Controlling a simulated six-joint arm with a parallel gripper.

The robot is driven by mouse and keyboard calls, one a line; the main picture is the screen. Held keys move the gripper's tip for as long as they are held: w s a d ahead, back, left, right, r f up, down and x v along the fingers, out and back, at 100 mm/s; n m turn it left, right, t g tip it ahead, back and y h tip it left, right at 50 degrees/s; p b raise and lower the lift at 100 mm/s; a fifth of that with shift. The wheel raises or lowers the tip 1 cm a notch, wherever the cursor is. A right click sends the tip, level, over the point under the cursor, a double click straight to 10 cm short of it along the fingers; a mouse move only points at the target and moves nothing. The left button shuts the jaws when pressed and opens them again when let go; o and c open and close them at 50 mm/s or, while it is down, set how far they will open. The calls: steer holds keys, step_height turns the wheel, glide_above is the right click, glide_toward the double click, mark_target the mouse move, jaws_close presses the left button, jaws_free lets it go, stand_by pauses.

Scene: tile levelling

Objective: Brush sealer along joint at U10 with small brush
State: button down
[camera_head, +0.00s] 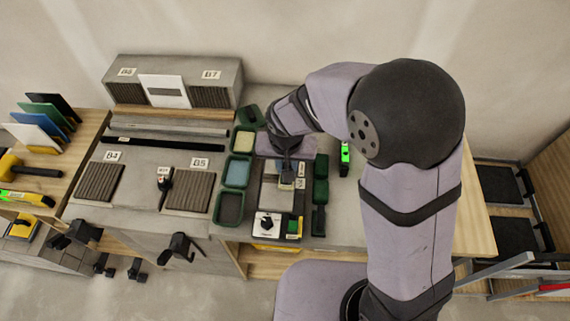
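My gripper (286,174) points down over the narrow work area right of the green-rimmed trays. It is small and dark here, and I cannot tell whether its fingers are open or shut, or whether they hold a brush. Below it lie grey pieces (275,198) with a small white label (300,183) at their right, too small to read. I cannot make out a joint marked U10. No small brush shows clearly, and my wrist and forearm cover part of this area.
Green trays (237,172) stand left of my gripper, dark green holders (320,192) right. A bright green device (345,155) lies near my arm. Ribbed panels by labels B4 (100,182) and B5 (188,192) lie left. A grey block (175,70) stands behind.

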steer(key=shift+d, duration=1.15)
steer(key=shift+r+p, duration=0.15)
steer(key=shift+p, duration=0.15)
steer(key=w+p+v, duration=0.1)
steer(key=p+v, duration=0.5)
steer(key=v, duration=0.1)
steer(key=shift+w+r, duration=0.25)
steer(key=shift+r, duration=0.3)
steer(key=shift+f, duration=0.1)
